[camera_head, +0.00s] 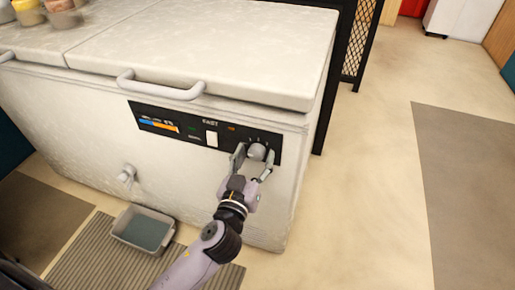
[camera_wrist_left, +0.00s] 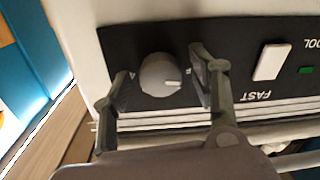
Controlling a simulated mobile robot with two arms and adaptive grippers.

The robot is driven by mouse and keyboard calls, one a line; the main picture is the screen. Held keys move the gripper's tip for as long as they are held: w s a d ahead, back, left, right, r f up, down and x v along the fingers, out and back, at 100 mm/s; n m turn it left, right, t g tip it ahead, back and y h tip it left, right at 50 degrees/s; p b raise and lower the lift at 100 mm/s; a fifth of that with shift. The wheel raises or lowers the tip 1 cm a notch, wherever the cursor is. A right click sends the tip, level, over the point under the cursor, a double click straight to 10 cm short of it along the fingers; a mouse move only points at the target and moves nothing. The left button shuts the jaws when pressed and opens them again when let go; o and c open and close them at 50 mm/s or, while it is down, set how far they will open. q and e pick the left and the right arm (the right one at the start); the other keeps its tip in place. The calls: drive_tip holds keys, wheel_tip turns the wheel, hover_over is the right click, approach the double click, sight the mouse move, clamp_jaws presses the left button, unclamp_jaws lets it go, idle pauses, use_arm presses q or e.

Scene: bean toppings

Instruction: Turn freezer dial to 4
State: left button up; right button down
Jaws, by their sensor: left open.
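The chest freezer (camera_head: 75,110) is white, with a black control panel (camera_head: 181,123) along its upper front edge. The round grey dial (camera_head: 257,151) is at the panel's right end. In the left wrist view the dial (camera_wrist_left: 160,75) has a pale pointer mark on its right side; the numbers around it are too small or hidden to read. My left gripper (camera_head: 254,158) is open, with one finger on either side of the dial. In the left wrist view the left gripper's fingers (camera_wrist_left: 160,85) flank the knob; I cannot tell if either touches it. My right gripper is not in view.
A white rocker switch (camera_head: 211,138) is left of the dial; it also shows in the left wrist view (camera_wrist_left: 271,62). A lid handle (camera_head: 160,87) juts out above the panel. A drain tap (camera_head: 126,175) and a grey tub (camera_head: 143,229) are below. Floor on the right is clear.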

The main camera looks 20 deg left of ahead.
use_arm(q)
drive_tip(key=shift+s, duration=0.1)
drive_tip(key=shift+c, duration=0.5)
drive_tip(key=shift+r, duration=0.1)
drive_tip(key=c, duration=1.1)
drive_tip(key=shift+o, duration=0.2)
